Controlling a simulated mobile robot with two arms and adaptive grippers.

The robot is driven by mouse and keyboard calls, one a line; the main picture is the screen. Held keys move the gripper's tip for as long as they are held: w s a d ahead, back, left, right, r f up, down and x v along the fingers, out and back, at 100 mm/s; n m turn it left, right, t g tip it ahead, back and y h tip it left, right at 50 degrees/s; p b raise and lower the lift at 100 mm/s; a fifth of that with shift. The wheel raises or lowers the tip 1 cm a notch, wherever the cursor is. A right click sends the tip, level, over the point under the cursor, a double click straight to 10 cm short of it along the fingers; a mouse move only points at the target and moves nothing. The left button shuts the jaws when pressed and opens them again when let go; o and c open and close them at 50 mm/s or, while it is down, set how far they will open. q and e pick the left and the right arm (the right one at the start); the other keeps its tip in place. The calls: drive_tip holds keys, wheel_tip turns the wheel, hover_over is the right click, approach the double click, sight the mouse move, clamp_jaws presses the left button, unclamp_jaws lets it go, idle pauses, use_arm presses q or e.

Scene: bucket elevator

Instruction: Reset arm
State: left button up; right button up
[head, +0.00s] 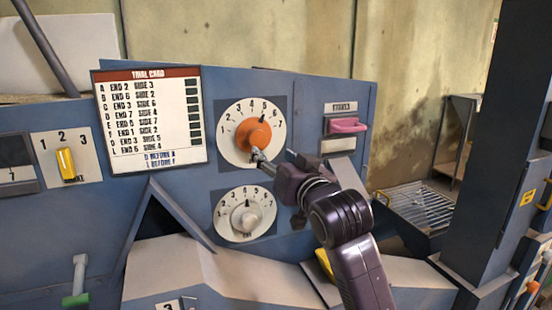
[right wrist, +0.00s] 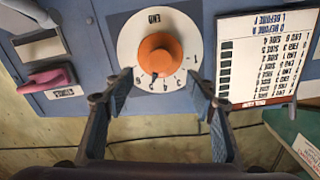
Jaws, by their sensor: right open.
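My right gripper (head: 274,160) is at the upper dial, just right of and below its orange knob (head: 253,136). In the right wrist view, my right gripper (right wrist: 161,82) is open and empty, with its fingers spread to either side of the orange knob (right wrist: 160,54). The picture is upside down there. Whether a fingertip touches the dial face (right wrist: 128,40) cannot be told. The knob's dark pointer is near 4 to 5 on the white numbered dial (head: 230,112). My left gripper is not in view.
A lower dial with a pale knob (head: 246,216) sits beneath. A trial card (head: 150,117) is left, and a yellow switch (head: 67,164) beyond it. A pink handle (head: 347,126) is at right. A wire rack (head: 421,206) and dark post (head: 510,130) stand farther right.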

drive_tip(key=shift+s+d, duration=0.15)
drive_tip(key=shift+s, duration=0.25)
